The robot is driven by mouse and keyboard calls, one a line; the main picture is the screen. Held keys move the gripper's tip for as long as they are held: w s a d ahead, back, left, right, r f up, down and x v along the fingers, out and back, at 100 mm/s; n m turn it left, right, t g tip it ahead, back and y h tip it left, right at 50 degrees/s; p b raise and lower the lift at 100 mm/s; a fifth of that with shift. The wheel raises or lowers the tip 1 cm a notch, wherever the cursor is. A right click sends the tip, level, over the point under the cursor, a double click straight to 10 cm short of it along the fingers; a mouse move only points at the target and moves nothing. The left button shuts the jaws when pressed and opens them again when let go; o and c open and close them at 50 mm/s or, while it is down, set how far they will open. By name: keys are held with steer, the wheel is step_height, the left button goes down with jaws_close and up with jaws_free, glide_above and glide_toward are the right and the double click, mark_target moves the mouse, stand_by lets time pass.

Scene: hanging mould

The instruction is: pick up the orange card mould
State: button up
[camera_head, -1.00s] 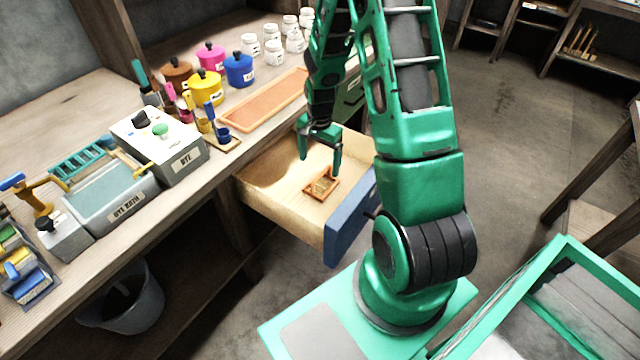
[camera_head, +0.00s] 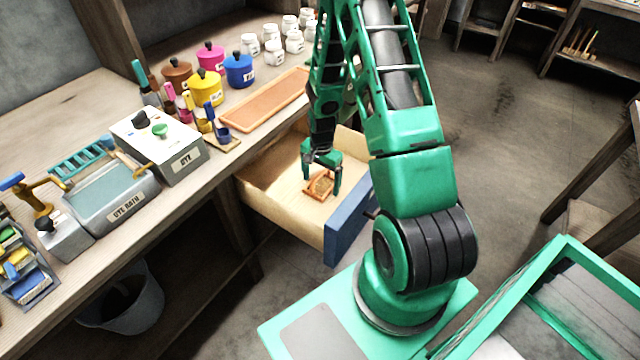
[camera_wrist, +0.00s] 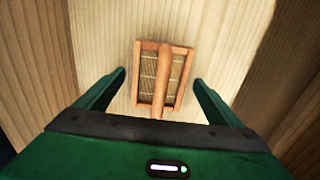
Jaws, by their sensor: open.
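The orange card mould (camera_head: 319,186) lies in the open wooden drawer (camera_head: 275,180). In the wrist view the mould (camera_wrist: 148,88) is a small orange frame with a slatted panel and a raised orange bar along its middle. My green gripper (camera_head: 322,192) is open and reaches down into the drawer over the mould. In the wrist view my fingers (camera_wrist: 160,80) stand on either side of the mould's near part, with a gap on both sides. Nothing is seen held. The exact height of my fingertips above the drawer floor is hard to tell.
The drawer's blue front (camera_head: 350,222) and wooden side walls stand around my gripper. On the bench are an orange tray (camera_head: 265,100), several dye pots (camera_head: 207,87), white jars (camera_head: 274,52) and a dye bath (camera_head: 110,195). The drawer floor around the mould is bare.

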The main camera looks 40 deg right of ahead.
steer(key=c, duration=1.2)
steer(key=shift+o, duration=0.2)
steer(key=shift+r, duration=0.1)
